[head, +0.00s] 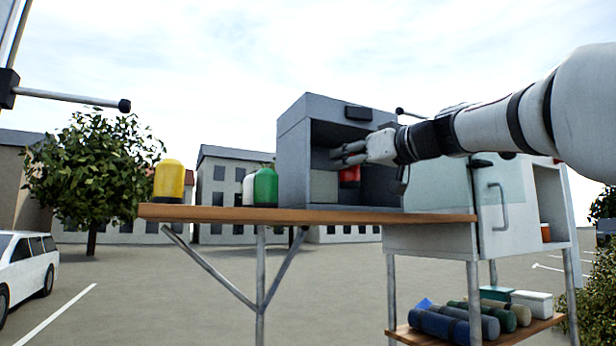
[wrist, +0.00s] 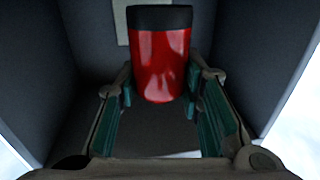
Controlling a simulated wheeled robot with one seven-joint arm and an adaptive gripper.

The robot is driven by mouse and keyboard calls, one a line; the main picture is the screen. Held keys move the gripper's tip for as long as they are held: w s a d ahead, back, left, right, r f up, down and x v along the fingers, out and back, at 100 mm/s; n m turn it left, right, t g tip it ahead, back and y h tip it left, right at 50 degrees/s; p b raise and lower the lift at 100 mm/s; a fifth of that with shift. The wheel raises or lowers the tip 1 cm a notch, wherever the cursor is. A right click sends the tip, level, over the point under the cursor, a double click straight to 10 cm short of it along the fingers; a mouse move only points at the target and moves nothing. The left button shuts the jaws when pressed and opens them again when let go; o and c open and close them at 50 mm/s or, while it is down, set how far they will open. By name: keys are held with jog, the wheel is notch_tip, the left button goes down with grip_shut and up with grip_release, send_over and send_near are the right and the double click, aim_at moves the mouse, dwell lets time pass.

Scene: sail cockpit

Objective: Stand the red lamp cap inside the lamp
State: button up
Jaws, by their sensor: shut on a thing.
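The red lamp cap (head: 349,175), with a black band at one end, is inside the grey open-fronted box (head: 292,160), which I take to be the lamp. In the wrist view the red cap (wrist: 160,65) is between my gripper's fingers, with its black band at the top of the picture. My gripper (head: 342,156) reaches into the box from the right and is shut on the cap; it also shows in the wrist view (wrist: 160,88). The cap looks roughly upright in the head view. I cannot tell whether its base touches the box floor.
A yellow cap (head: 169,180) and a green-and-white cap (head: 264,187) stand on the wooden shelf (head: 220,213), left of the box. A cabinet with a handle (head: 503,215) is at right. Below, a lower shelf (head: 460,337) holds rolls and boxes.

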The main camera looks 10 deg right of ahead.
aim_at(359, 177)
jog(key=shift+w+d, duration=0.1)
jog(key=shift+w, duration=0.25)
jog(key=shift+w+f+p, duration=0.1)
jog(key=shift+f+p, duration=0.3)
jog(key=shift+f, duration=1.45)
jog(key=shift+f, duration=0.1)
jog(key=o, duration=1.2)
jog(key=shift+c, duration=0.2)
jog(key=b+v, duration=0.3)
jog(key=v, duration=0.9)
